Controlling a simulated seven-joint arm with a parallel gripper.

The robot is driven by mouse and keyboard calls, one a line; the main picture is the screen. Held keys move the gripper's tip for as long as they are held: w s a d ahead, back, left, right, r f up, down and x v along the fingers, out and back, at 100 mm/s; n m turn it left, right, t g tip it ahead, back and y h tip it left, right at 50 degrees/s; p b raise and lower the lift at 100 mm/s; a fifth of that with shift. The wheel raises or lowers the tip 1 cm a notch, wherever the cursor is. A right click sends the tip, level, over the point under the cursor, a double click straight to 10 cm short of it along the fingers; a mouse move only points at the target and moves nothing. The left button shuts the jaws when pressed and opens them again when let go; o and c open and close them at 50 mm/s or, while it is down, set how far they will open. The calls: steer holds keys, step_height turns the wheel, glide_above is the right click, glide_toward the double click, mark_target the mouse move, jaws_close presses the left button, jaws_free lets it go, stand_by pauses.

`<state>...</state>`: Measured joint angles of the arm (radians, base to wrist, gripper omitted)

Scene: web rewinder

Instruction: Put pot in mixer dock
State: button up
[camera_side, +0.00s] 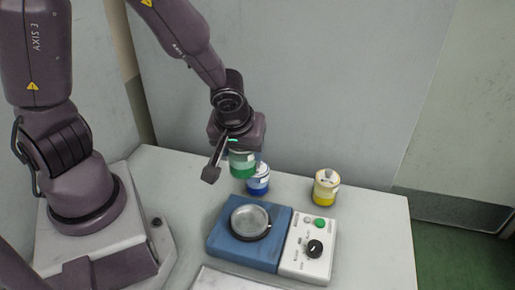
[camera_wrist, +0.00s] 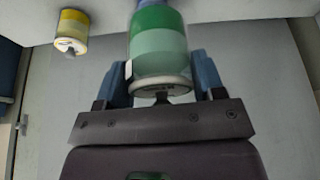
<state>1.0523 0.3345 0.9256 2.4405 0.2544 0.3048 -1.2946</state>
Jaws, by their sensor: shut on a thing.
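A green pot (camera_side: 242,163) with a paler band and a white end hangs in my gripper (camera_side: 238,150), above the table. In the wrist view the green pot (camera_wrist: 158,45) sits between the two blue-grey fingers of my gripper (camera_wrist: 161,78), which is shut on it. The mixer (camera_side: 222,244) is a blue base with a round, shallow metal dock (camera_side: 249,221) that looks empty. The pot is behind the dock in the side view, apart from it. The fingers are mostly hidden in the side view.
A blue pot (camera_side: 258,184) stands on the table just below and beside the held pot. A yellow pot (camera_side: 326,192) stands farther right and also shows in the wrist view (camera_wrist: 73,29). A white control panel (camera_side: 300,258) with a black knob (camera_side: 315,248) adjoins the mixer's right side.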

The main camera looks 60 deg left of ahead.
steer(key=shift+s+r, duration=0.1)
steer(key=shift+s, duration=0.15)
steer(key=shift+s+d, duration=0.1)
steer(key=shift+d, duration=0.1)
steer(key=d+f+n+g, duration=0.1)
steer(key=d+n, duration=0.2)
steer(key=d, duration=0.4)
steer(key=shift+n+g+y, duration=0.3)
steer(key=shift+n, duration=0.4)
steer(key=shift+s+f, duration=0.25)
steer(key=shift+f, duration=0.75)
steer(key=shift+s+f, duration=0.2)
steer(key=shift+f, duration=0.8)
steer(key=shift+s+f, duration=0.25)
steer(key=shift+f, duration=0.75)
steer(key=shift+a+f, duration=0.1)
steer(key=shift+f, duration=0.25)
steer(key=o, duration=1.2)
